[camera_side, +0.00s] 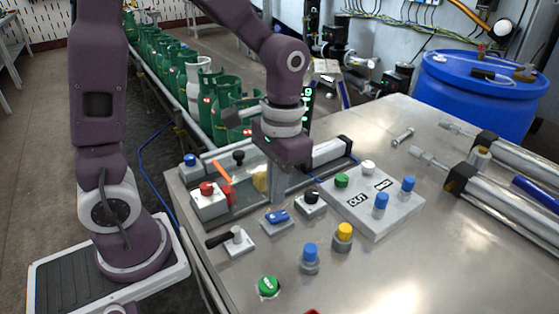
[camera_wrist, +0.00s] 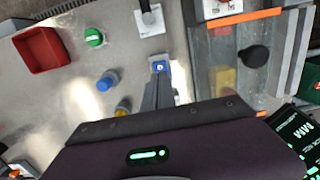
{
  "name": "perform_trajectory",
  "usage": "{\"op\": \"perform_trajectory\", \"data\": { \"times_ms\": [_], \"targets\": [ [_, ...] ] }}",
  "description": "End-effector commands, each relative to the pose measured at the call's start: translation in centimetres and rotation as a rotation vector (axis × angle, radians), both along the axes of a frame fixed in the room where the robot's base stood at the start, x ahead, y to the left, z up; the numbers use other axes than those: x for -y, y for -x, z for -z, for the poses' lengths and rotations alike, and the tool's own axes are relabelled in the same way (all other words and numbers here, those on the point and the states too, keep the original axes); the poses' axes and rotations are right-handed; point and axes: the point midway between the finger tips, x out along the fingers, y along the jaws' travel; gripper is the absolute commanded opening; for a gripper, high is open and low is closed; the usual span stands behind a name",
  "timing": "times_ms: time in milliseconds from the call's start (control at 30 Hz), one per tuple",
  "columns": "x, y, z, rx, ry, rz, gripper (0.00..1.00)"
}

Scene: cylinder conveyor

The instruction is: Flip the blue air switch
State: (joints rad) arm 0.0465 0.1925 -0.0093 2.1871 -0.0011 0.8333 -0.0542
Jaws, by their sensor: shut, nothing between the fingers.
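The blue air switch (camera_side: 277,216) is a small blue rocker on a low grey base on the metal table, in the middle of the side view. It also shows in the wrist view (camera_wrist: 160,66), just beyond the fingertips. My gripper (camera_side: 277,200) points down with its fingers shut and empty, its tips close behind the switch. In the wrist view my gripper (camera_wrist: 158,77) reaches up to the switch and partly covers its base. I cannot tell whether the tips touch it.
A black lever switch (camera_side: 233,240) stands at the left and a black knob (camera_side: 312,198) at the right. Blue (camera_side: 310,257) and yellow (camera_side: 344,232) knobs and a green button (camera_side: 268,286) stand in front. A red-button box (camera_side: 208,203) is left; a valve panel (camera_side: 372,215) is right.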

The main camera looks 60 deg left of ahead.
Motion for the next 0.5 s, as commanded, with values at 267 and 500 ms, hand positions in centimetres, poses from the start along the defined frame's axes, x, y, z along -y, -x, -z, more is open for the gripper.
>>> {"op": "perform_trajectory", "data": {
  "times_ms": [267,500],
  "targets": [
    [0.0,-0.7,-6.8,0.01,0.001,-0.001,0.0],
    [0.0,-0.8,-9.8,0.006,0.001,-0.001,0.0]
  ]
}}
